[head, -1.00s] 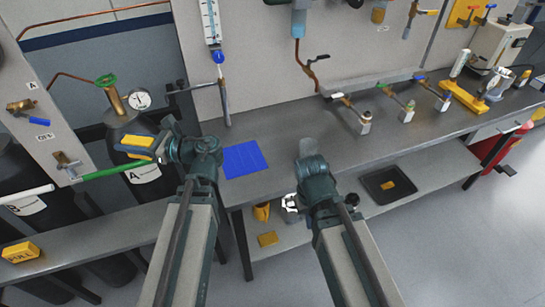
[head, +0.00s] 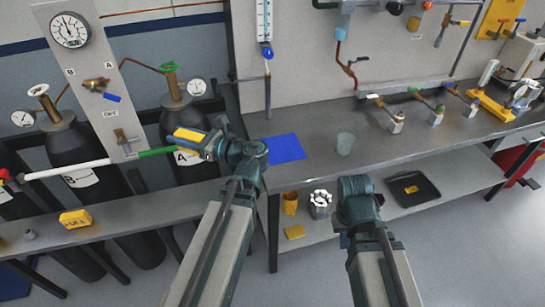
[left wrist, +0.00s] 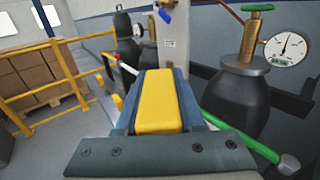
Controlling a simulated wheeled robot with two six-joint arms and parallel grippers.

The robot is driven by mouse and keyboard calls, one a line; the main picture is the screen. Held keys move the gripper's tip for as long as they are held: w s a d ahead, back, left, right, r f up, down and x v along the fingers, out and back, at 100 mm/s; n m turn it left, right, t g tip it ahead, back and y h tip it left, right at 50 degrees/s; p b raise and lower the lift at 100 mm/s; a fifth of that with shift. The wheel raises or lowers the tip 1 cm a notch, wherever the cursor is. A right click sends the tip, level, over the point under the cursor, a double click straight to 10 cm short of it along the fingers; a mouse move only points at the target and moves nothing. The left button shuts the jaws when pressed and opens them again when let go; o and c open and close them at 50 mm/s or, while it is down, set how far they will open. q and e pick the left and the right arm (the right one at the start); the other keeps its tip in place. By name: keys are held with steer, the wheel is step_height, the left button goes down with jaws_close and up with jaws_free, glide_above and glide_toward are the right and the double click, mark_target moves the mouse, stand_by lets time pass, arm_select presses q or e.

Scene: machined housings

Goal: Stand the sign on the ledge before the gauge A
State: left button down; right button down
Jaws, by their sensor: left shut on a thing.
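My left gripper (head: 190,140) is shut on a yellow block-like sign (head: 188,134), held in the air in front of the cylinder labelled A. In the left wrist view the yellow sign (left wrist: 158,100) sits between the jaws; no lettering on it is readable. A round gauge (head: 196,87) stands beside the green-handled valve of cylinder A, above and right of the sign; it also shows in the left wrist view (left wrist: 287,48). The grey ledge (head: 130,200) runs in front of the cylinders, below the gripper. My right wrist (head: 357,190) is in view, but its jaws are hidden.
A yellow FULL sign (head: 74,219) stands on the ledge. A white and green bar (head: 100,163) crosses in front of the cylinders. A large gauge (head: 70,30) hangs on the panel. The ledge's right part looks clear.

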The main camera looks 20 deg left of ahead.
arm_select(q)
steer(key=shift+s, duration=0.2)
steer(key=w+d+f+m+t+h+b, duration=0.2)
steer(key=w+d+f+m+t+b, duration=0.1)
steer(key=d, duration=0.5)
steer(key=w+d+f+m+t+h+b, duration=0.3)
steer(key=w+d+f+m+t+b, duration=0.1)
steer(key=w+d+f+t+b, duration=0.2)
steer(key=w+d+f+m+t+h+b, duration=0.3)
steer(key=w+d+f+t+b, duration=0.2)
steer(key=w+d, duration=0.3)
steer(key=shift+w+d+f+m+b, duration=0.15)
steer(key=shift+d+f+b, duration=0.15)
steer(key=shift+d, duration=0.45)
steer(key=shift+w+d+f+m+b, duration=0.15)
steer(key=shift+d+f+b, duration=0.15)
steer(key=shift+d, duration=0.45)
steer(key=x, duration=0.5)
steer(key=w+d+f+b+x, duration=0.1)
steer(key=x, duration=0.4)
steer(key=d+x, duration=0.1)
steer(key=x, duration=0.4)
steer(key=shift+w+f, duration=0.25)
steer(key=shift+w, duration=0.35)
steer(key=shift+f+b, duration=1.75)
steer(key=shift+b, duration=0.2)
steer(key=shift+f, duration=0.2)
steer(key=c, duration=0.5)
jaws_free()
steer(key=shift+r, duration=0.1)
